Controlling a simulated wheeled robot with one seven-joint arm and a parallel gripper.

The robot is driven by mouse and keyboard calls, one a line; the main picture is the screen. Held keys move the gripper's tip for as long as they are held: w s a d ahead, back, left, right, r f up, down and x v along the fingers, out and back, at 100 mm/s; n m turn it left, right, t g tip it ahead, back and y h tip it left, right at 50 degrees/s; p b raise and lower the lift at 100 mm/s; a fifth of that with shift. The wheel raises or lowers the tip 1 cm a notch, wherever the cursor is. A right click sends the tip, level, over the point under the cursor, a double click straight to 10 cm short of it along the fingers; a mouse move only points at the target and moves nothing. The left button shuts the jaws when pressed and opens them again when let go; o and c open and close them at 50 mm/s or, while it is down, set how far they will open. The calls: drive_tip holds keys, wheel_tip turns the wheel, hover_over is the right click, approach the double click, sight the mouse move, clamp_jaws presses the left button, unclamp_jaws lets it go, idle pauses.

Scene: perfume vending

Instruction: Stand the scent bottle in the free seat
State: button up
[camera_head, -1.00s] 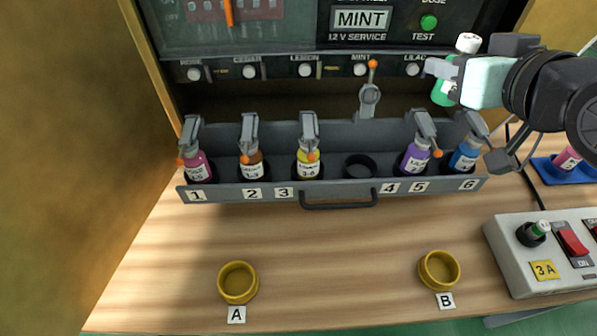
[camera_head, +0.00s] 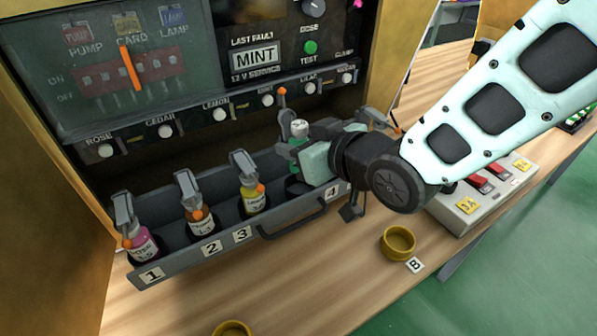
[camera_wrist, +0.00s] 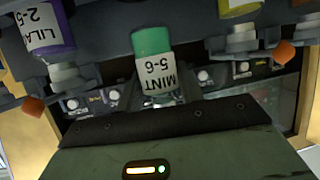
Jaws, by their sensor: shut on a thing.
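The scent bottle (camera_head: 299,129), green with a white cap, is held upright in my gripper (camera_head: 300,148). Its label reads MINT 5-6 in the wrist view (camera_wrist: 156,72), where it appears upside down. The free seat (camera_head: 296,185) is a dark, empty-looking ring in the grey drawer (camera_head: 215,252), beside label 4. The bottle appears to be just above this seat; my gripper partly hides it, and I cannot tell whether it touches. The seat's clamp lever (camera_head: 282,92) with an orange knob stands raised behind the bottle.
A lilac bottle (camera_wrist: 45,32) is close by in the wrist view. My arm hides the drawer's right end. A yellow cup (camera_head: 398,242) and switch box (camera_head: 466,212) stand in front.

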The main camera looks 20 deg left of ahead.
drive_tip(key=shift+f, duration=2.9)
drive_tip(key=shift+f+b, duration=0.1)
drive_tip(key=shift+b, duration=0.2)
drive_tip(key=shift+f, duration=0.15)
drive_tip(key=o, duration=1)
drive_tip(key=shift+o, duration=0.2)
drive_tip(key=shift+r, duration=0.2)
